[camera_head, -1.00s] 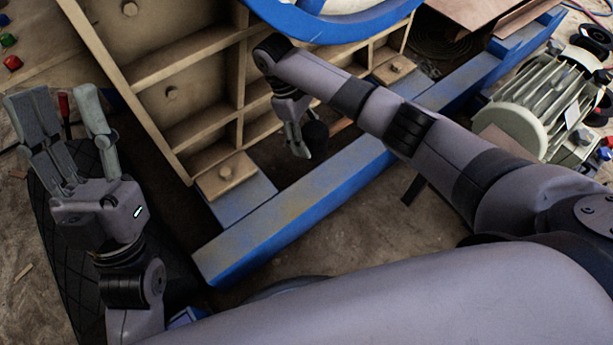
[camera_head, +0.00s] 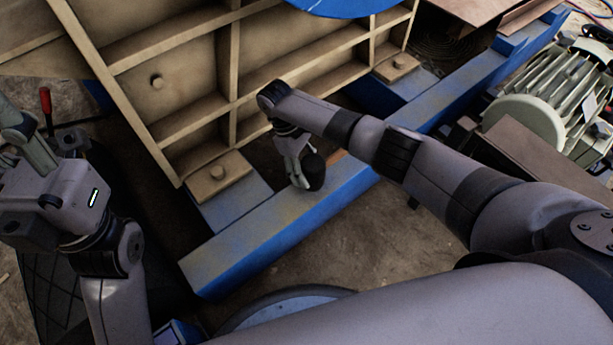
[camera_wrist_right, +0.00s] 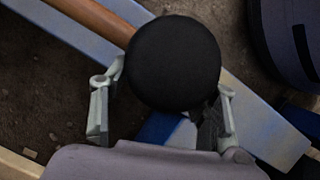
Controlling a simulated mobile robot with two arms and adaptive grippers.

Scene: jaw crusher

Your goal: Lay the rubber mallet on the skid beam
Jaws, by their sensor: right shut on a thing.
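The rubber mallet has a round black head (camera_head: 315,172) and a brown wooden handle (camera_wrist_right: 100,18). My right gripper (camera_head: 298,180) is shut on the mallet, with its fingers on either side of the head in the right wrist view (camera_wrist_right: 171,85). The skid beam (camera_head: 245,235) is a long, worn blue beam running from lower left to upper right. The mallet head overlaps the beam's far edge in the head view; I cannot tell whether they touch. The beam also shows beneath the mallet in the right wrist view (camera_wrist_right: 272,137). My left gripper (camera_head: 18,135) is partly cut off at the left edge.
A beige ribbed crusher frame (camera_head: 180,85) stands just behind the beam, with a bolted foot (camera_head: 218,175). A finned motor (camera_head: 550,100) stands at the right. A red-handled tool (camera_head: 45,103) is near my left gripper.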

